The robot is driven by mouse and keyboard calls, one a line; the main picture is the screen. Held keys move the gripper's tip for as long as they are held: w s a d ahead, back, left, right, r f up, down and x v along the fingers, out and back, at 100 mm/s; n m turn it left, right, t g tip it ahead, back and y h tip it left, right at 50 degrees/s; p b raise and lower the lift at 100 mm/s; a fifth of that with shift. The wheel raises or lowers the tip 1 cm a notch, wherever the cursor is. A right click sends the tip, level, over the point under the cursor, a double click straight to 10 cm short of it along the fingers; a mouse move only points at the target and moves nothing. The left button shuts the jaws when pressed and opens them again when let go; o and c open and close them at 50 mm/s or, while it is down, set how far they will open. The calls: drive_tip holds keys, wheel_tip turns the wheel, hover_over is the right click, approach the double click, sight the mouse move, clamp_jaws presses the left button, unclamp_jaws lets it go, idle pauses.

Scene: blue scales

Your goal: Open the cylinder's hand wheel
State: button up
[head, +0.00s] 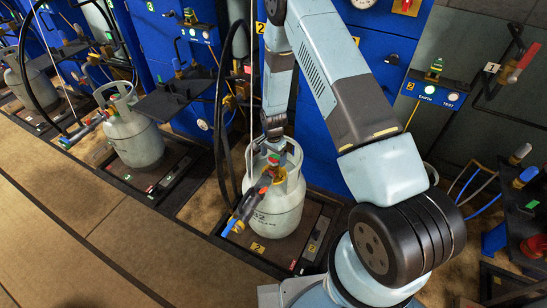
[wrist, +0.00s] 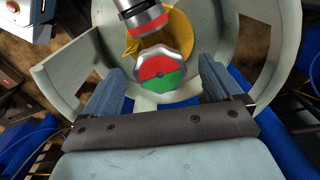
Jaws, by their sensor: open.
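The grey-white cylinder (head: 278,217) stands upright on a dark scale platform in the head view, its collar around the valve. In the wrist view the hand wheel (wrist: 160,77) is an octagonal disc with a red half and a green half, inside the cylinder's collar (wrist: 268,55). My gripper (wrist: 160,68) is open, one finger on each side of the wheel, with visible gaps. How deep the fingers sit relative to the wheel is unclear. In the head view my gripper points down at the collar, and the wheel is small and partly hidden.
A filling connector (wrist: 144,15) with a red band sits just beyond the wheel. Its coloured fitting (head: 263,184) and blue handle (head: 238,216) reach out left of the cylinder. Another cylinder (head: 134,137) stands on a scale to the left. Blue cabinets (head: 175,45) stand behind.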

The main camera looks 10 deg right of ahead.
drive_tip(key=shift+f, duration=0.35)
drive_tip(key=c, duration=1)
